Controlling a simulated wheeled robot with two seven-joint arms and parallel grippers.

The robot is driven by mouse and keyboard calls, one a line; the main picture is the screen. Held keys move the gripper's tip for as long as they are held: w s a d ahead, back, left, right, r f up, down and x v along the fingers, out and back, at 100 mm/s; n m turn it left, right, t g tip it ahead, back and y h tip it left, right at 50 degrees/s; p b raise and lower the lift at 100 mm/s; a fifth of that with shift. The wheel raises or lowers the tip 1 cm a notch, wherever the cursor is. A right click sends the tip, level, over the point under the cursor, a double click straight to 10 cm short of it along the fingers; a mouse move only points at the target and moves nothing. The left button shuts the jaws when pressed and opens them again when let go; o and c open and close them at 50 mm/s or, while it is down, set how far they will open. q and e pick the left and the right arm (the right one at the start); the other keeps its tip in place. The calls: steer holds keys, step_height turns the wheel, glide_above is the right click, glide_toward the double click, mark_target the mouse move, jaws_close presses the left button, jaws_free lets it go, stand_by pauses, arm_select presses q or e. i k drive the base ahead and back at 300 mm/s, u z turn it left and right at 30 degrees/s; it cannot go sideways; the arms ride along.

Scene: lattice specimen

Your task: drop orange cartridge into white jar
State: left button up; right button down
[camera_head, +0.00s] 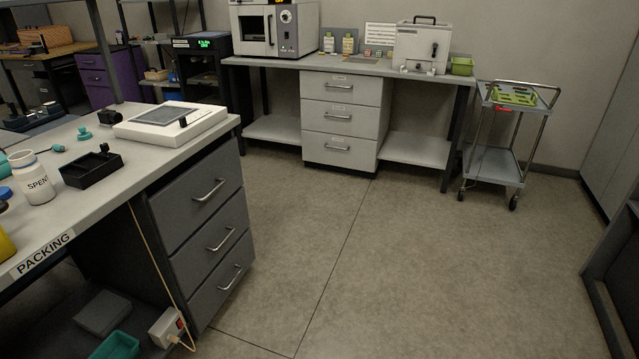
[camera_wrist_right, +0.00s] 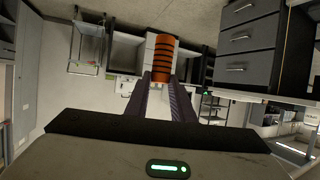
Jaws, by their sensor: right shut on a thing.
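The orange cartridge (camera_wrist_right: 166,58), with dark bands, is in the right wrist view. My right gripper (camera_wrist_right: 168,80) is shut on the cartridge, which sticks out beyond the fingertips. The cartridge and the right gripper do not show in the head view, so their distance from the jar cannot be told. My left gripper is in neither view.
The packing bench (camera_head: 105,190) also holds a black open tray (camera_head: 91,169), a white flat device (camera_head: 171,124) and small teal parts. Blue and yellow items sit at the left edge. A grey counter (camera_head: 350,65) and a trolley (camera_head: 509,130) stand at the back. The middle floor is clear.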

mark_target(37, 201)
steer(key=u, duration=1)
steer(key=i, duration=0.85)
steer(key=u, duration=0.95)
